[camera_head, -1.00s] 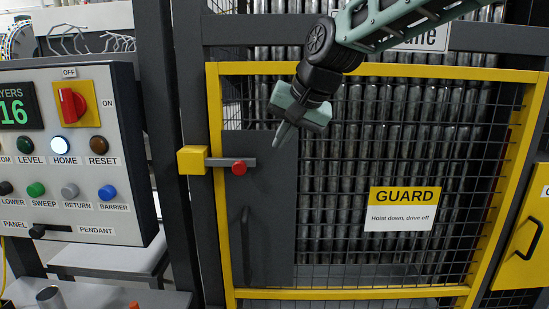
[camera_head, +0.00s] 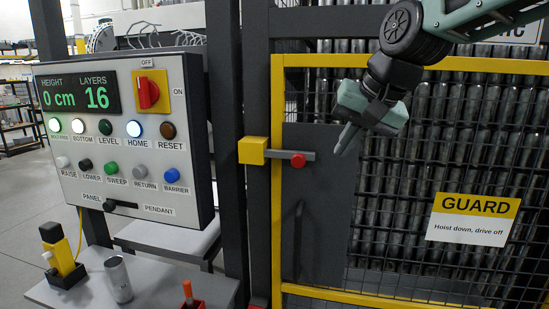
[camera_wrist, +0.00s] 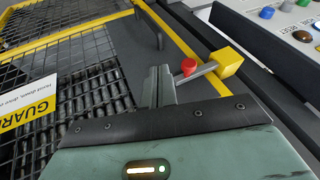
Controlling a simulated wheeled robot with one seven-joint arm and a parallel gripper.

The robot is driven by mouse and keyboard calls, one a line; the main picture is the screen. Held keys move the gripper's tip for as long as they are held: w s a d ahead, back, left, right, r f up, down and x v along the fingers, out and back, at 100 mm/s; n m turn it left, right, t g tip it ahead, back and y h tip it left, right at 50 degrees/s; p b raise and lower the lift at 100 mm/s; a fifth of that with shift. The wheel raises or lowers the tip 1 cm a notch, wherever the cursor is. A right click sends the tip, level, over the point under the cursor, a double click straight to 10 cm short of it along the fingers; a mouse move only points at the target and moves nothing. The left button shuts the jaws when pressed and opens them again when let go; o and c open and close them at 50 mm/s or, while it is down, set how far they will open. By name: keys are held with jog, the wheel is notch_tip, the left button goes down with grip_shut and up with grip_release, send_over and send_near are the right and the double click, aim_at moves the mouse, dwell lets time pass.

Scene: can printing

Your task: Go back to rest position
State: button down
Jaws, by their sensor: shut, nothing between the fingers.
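My gripper (camera_head: 347,139) is shut and empty, held in the air in front of the yellow-framed mesh guard gate (camera_head: 372,62). Its fingertips point down and left, to the right of the gate's latch with a red knob (camera_head: 298,160) and yellow block (camera_head: 252,151). In the wrist view my gripper's closed fingers (camera_wrist: 159,84) show beside the red knob (camera_wrist: 189,66). In that view I cannot tell whether they touch it; in the head view they look apart.
A control panel (camera_head: 190,190) with a "0 cm, 16" display stands left. Below it a grey table (camera_head: 75,292) carries a can (camera_head: 118,279), a yellow-black device (camera_head: 62,256) and a red holder with an orange item (camera_head: 188,292). Stacked cans fill the space behind the mesh.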

jog(key=s+a+f+n+g+h+b, duration=0.1)
jog(key=s+f+n, duration=0.4)
jog(key=s+f, duration=0.7)
jog(key=s+a+f+n+g+h+b, duration=0.1)
jog(key=s+f+n+g+b, duration=0.2)
jog(key=s+f, duration=1)
jog(key=shift+s+a+f+n+g+h+b, duration=0.2)
jog(key=shift+s+f+n+g+h+b, duration=0.15)
jog(key=shift+s+n+g, duration=0.6)
jog(key=shift+s+r+t, duration=0.1)
jog(key=shift+s+t, duration=0.15)
